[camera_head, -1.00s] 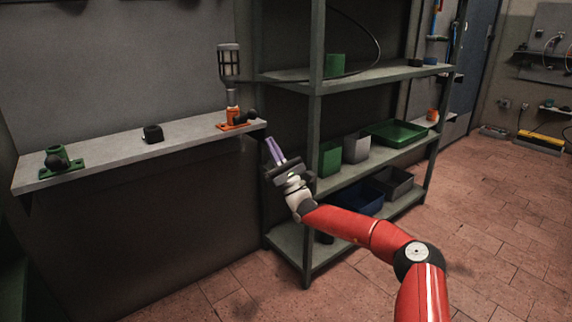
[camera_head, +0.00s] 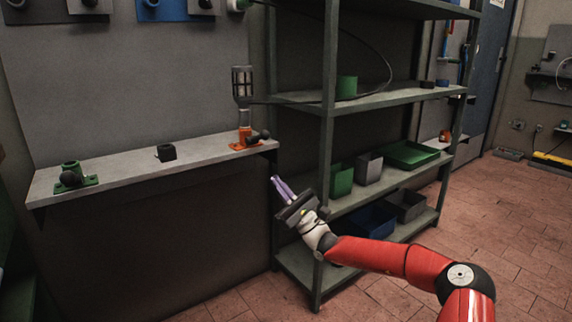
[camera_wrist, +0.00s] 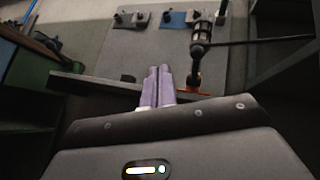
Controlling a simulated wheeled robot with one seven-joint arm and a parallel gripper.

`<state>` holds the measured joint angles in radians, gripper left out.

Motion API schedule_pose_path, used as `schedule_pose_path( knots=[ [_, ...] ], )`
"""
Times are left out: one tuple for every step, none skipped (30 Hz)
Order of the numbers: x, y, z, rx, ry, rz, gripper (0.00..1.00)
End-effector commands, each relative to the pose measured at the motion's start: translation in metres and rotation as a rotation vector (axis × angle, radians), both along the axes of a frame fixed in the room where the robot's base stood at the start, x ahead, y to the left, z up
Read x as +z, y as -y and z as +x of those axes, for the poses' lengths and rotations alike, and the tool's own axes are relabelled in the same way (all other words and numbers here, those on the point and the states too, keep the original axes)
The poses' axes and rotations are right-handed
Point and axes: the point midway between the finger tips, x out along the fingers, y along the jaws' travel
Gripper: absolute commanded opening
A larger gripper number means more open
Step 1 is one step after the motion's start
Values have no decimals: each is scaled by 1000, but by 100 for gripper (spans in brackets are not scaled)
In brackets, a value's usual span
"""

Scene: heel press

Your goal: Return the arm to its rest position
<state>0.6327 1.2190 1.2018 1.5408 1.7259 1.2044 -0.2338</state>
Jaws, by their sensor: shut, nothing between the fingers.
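My gripper (camera_head: 281,187) is at the end of my red arm, in front of the shelf rack's left post and below the right end of the wall shelf (camera_head: 110,172). Its two purple fingers are shut together with nothing between them. In the wrist view the fingers (camera_wrist: 158,78) point toward the wall shelf and the wall panel. The orange-based fixture (camera_head: 244,136) with a dark cage-like top stands upright on the wall shelf's right end. It also shows in the wrist view (camera_wrist: 194,88), to the right of the fingers. The gripper touches nothing that I can see.
A green fixture (camera_head: 74,176) and a small black block (camera_head: 166,152) sit on the wall shelf. The grey shelf rack (camera_head: 328,130) stands close beside the gripper, holding green bins (camera_head: 411,154), grey bins (camera_head: 369,168) and a blue bin (camera_head: 371,221). The tiled floor (camera_head: 500,230) at right is clear.

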Motion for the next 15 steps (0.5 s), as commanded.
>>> schedule_pose_path(
  knots=[
    [3,-30,-20,51,40,-98,0],
    [1,-47,-34,83,65,-165,0],
    [-4,-70,-53,127,101,-264,0],
    [-9,-86,-69,162,130,-342,0],
    [-15,-99,-84,193,159,-418,0],
    [-24,-114,-103,231,196,-518,0],
    [-32,-124,-117,259,223,-593,0],
    [-40,-131,-131,285,250,-666,0],
    [-50,-138,-149,317,285,-762,0],
    [-59,-141,-161,338,312,-835,0],
    [-67,-143,-173,357,337,-907,0],
    [-77,-143,-188,382,371,-1001,0],
    [-84,-142,-199,397,396,-1071,0],
    [-90,-139,-208,411,420,-1140,0],
    [-98,-133,-220,426,451,-1232,0]
  ],
)
